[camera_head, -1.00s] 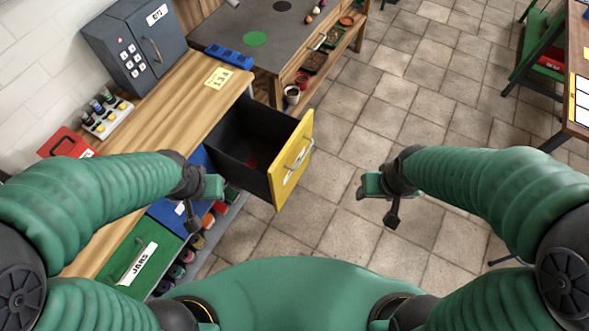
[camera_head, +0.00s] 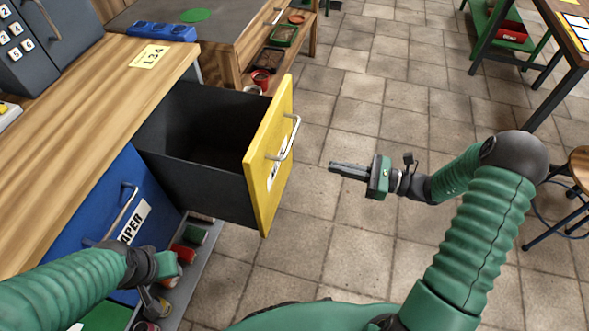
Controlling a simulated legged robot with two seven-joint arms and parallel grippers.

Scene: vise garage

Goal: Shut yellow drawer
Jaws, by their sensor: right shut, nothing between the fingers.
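The yellow drawer (camera_head: 255,170) stands pulled out from the wooden workbench, its black box open at the top and seemingly empty. Its yellow front has a silver bar handle (camera_head: 289,140) and a white label partly hidden by the handle. My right gripper (camera_head: 332,167) is shut and empty, to the right of the drawer front. Its fingers point left toward the front, with a gap between them and the handle. My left gripper (camera_head: 152,300) is low at the left, below the drawer, before the blue drawer. Its finger opening is not clear.
The blue drawer (camera_head: 105,215) beside the yellow one looks shut. Below are several cans (camera_head: 195,233) on a grey shelf.

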